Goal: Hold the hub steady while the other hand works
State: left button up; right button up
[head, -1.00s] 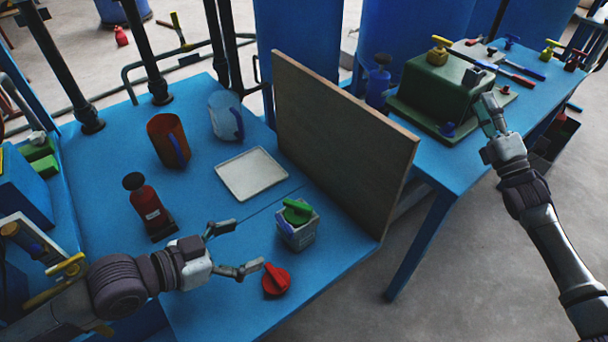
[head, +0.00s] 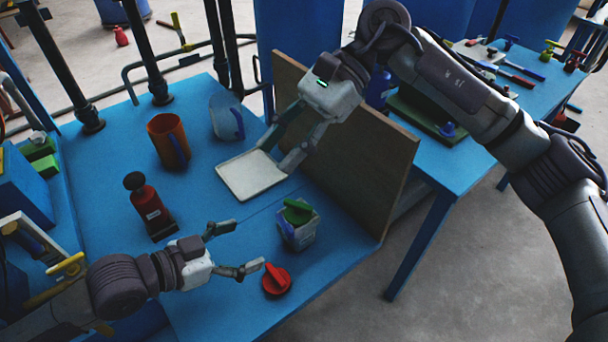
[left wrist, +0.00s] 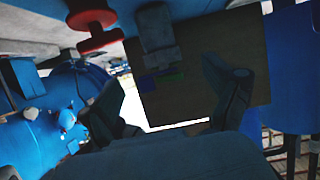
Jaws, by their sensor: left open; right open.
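The small grey block (head: 299,236) with a green handle (head: 297,211) on top and a blue handle on its side stands on the blue table; it is probably the hub, but I cannot be sure. My left gripper (head: 245,247) is open and empty, its fingers pointing toward the block with a gap between. A red knob (head: 276,280) lies just beyond its lower fingertip. My right gripper (head: 276,156) is open and empty over the white tray's right corner.
The shallow white tray (head: 243,190) is empty. A wooden panel (head: 345,185) stands upright behind the block. An orange mug (head: 163,138), a clear jug (head: 222,112) and a red bottle (head: 148,207) stand farther left. A second blue table (head: 438,178) holds tools.

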aim_at(296, 229)
pick_arm(q)
jog(key=x, duration=1.4)
jog(key=shift+f, duration=0.1)
pick_arm(e)
jog(key=d+f+n+t+h, duration=0.1)
jog(key=d+f+t+h, duration=0.2)
jog(key=f+h, duration=0.3)
jog(key=shift+w+f, duration=0.35)
jog(key=shift+f, duration=0.4)
